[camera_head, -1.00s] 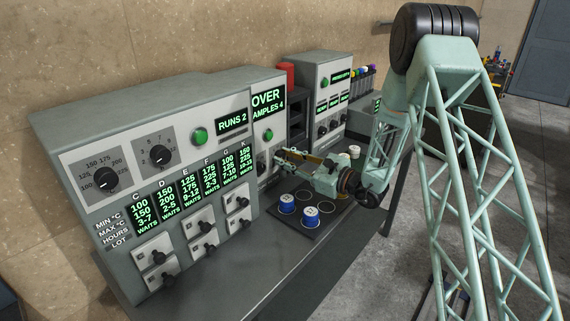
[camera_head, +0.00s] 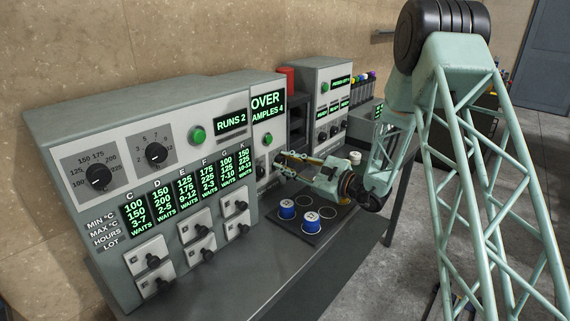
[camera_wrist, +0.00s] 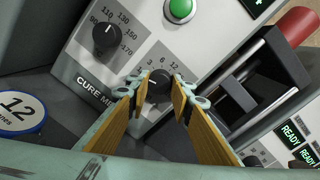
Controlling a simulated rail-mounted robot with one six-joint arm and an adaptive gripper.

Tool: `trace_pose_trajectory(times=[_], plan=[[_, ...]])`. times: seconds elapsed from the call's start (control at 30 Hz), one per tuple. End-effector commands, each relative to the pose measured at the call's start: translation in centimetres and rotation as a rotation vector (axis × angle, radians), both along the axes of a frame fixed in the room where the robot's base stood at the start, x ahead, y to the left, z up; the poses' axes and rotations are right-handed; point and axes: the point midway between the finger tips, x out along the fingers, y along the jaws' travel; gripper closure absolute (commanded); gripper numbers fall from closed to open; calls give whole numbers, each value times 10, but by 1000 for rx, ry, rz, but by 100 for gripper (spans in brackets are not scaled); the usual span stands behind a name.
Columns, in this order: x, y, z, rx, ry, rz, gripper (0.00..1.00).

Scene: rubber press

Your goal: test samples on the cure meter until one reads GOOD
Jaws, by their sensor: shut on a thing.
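The cure meter (camera_head: 270,142) is a grey box in the middle of the bench, with a green button (camera_wrist: 180,10). Its screen (camera_head: 267,104) reads OVER and, partly cut off, SAMPLES 4. My gripper (camera_wrist: 158,88) is shut on the cure meter's lower knob (camera_wrist: 158,84), marked 3, 6, 12. Its upper knob (camera_wrist: 106,36), marked 90 to 170, is up and left of the fingers in the wrist view. Two blue samples (camera_head: 287,208) (camera_head: 311,222) with white tops stand on the dark mat (camera_head: 314,237). One, labelled 12, shows in the wrist view (camera_wrist: 20,112).
The large press panel (camera_head: 150,170) to the left reads RUNS 2 and WAITS under each lot. A dark slotted fixture (camera_wrist: 262,80) and a red cylinder (camera_wrist: 299,25) are right of the knob. Another cabinet (camera_head: 330,90) with READY screens stands behind. The front bench is clear.

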Motion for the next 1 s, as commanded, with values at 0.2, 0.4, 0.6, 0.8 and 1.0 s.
trace_pose_trajectory(times=[0.2,0.4,0.6,0.8,1.0], plan=[[0,0,0,1,0,1,70],[0,0,0,0,0,0,65],[0,-1,0,1,1,0,65],[-4,-6,1,1,0,-1,65],[-14,-21,1,1,1,-2,65]])
